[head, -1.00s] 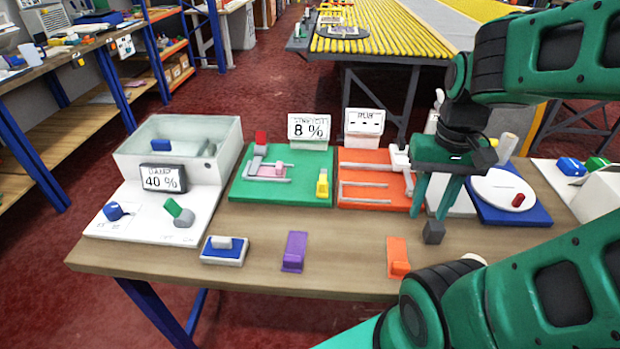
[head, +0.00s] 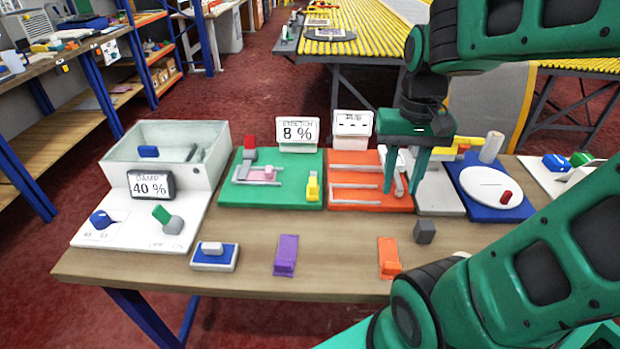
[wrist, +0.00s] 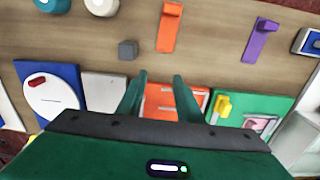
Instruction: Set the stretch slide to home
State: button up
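The green stretch board (head: 300,191) lies on the bench under a small display (head: 297,131) reading 8 %. I cannot tell which of these is the slide's handle. My gripper (head: 404,190) is open and empty, pointing down over the right end of the orange board (head: 345,183), right of the green one. In the wrist view the fingers (wrist: 159,92) stand apart, with the orange board between and beyond them.
Left is a damp tank (head: 165,150) with a 40 % display. Right are a grey plate and a blue board with a white disc (head: 490,187). A grey cube (head: 425,231), an orange piece (head: 389,257), a purple piece (head: 286,255) and a blue-white pad (head: 214,257) lie in front.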

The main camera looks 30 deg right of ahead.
jog(key=w+a+r, duration=0.2)
jog(key=w+a, duration=0.3)
jog(key=w, duration=0.6)
send_near(312, 181)
jog(key=shift+n, duration=0.3)
notch_tip(312, 181, down, 8)
jog(key=shift+d+f, duration=0.15)
jog(key=shift+f, duration=0.1)
grip_shut()
